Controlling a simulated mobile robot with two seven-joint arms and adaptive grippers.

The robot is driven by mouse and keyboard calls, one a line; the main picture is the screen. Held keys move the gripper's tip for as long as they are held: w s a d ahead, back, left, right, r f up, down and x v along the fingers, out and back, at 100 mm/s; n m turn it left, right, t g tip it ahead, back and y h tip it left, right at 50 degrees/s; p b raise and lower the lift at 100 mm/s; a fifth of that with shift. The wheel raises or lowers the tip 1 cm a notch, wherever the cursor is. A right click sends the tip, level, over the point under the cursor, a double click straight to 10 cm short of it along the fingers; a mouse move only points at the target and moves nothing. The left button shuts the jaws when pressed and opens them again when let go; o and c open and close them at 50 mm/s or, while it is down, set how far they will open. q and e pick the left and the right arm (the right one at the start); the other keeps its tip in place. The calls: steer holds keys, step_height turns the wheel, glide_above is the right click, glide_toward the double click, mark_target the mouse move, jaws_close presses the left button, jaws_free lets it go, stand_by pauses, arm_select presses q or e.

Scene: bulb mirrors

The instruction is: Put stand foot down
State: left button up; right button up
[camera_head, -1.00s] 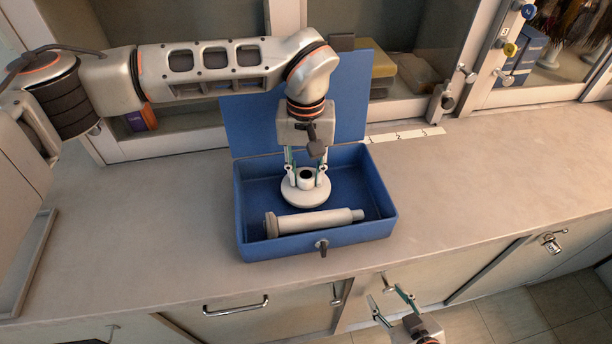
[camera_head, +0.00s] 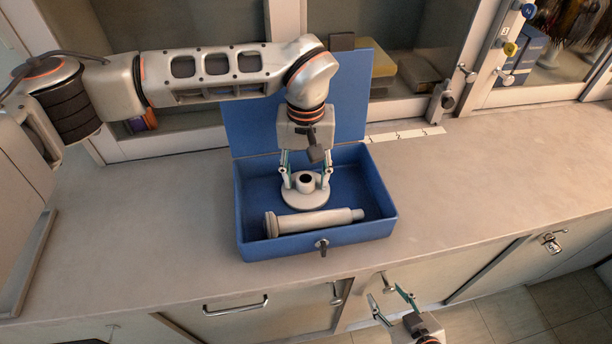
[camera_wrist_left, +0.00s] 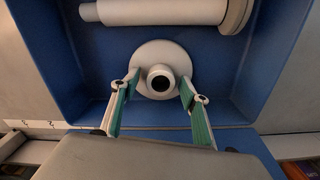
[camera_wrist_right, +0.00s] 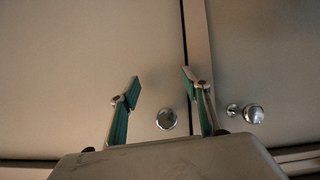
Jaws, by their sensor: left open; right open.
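The stand foot, a white round disc with a short dark-holed socket (camera_head: 306,196), is inside the blue box (camera_head: 240,220) behind a white cylinder. It also shows in the left wrist view (camera_wrist_left: 160,57). My left gripper (camera_head: 306,181) is open, pointing down into the box, its fingers on either side of the socket with gaps visible in the left wrist view (camera_wrist_left: 160,92). Whether the foot rests fully on the box floor is hard to tell. My right gripper (camera_head: 390,303) is open and empty in front of the counter, facing cabinet doors in the right wrist view (camera_wrist_right: 160,82).
A white cylinder with a flanged end (camera_head: 313,222) lies along the front of the box. The box lid (camera_head: 345,95) stands open at the back. A key (camera_head: 322,249) sits in the box front.

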arm_select(q)
step_height(320, 180, up, 12)
stand_by(0.4)
stand_by(0.4)
